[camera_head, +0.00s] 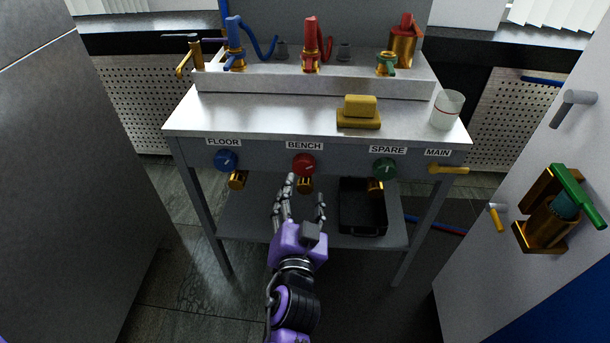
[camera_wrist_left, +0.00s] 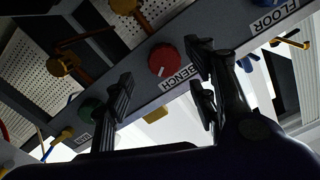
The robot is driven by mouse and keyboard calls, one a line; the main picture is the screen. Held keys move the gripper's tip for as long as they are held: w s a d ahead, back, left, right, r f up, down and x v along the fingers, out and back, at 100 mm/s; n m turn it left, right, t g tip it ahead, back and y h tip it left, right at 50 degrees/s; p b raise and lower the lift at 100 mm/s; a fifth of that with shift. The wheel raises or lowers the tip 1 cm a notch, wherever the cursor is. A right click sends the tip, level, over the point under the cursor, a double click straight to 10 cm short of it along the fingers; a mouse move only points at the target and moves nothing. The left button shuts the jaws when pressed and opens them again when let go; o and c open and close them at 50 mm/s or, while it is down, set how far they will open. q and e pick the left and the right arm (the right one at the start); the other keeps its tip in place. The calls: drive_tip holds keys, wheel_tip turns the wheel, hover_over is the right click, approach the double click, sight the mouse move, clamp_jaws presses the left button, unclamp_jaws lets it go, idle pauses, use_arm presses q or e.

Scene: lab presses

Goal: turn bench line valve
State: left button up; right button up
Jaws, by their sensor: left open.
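The bench line valve is a round red knob (camera_head: 304,165) with a pale pointer mark, on the front panel of the metal bench under the label BENCH (camera_head: 304,146). In the left wrist view the red knob (camera_wrist_left: 163,60) shows between the finger groups, apart from them. My left gripper (camera_head: 304,198) is open and empty, just in front of and below the knob, fingers pointing toward the panel. It also shows in the left wrist view (camera_wrist_left: 160,85). My right gripper is not in view.
A blue knob (camera_head: 226,160) under FLOOR and a green knob (camera_head: 385,169) under SPARE flank the red one. A brass MAIN lever (camera_head: 448,169) sits at right. A black tray (camera_head: 362,207) stands on the lower shelf. A yellow block (camera_head: 359,112) and white cup (camera_head: 447,108) stand on top.

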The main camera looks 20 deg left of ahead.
sight(306, 169)
use_arm(q)
drive_tip(key=w+n, duration=0.2)
drive_tip(key=w+a+n, duration=0.1)
drive_tip(key=w+n, duration=0.1)
drive_tip(key=w, duration=0.1)
drive_tip(key=w+a+r+n, duration=0.1)
drive_tip(key=w+n, duration=0.1)
drive_tip(key=shift+w+t, duration=0.3)
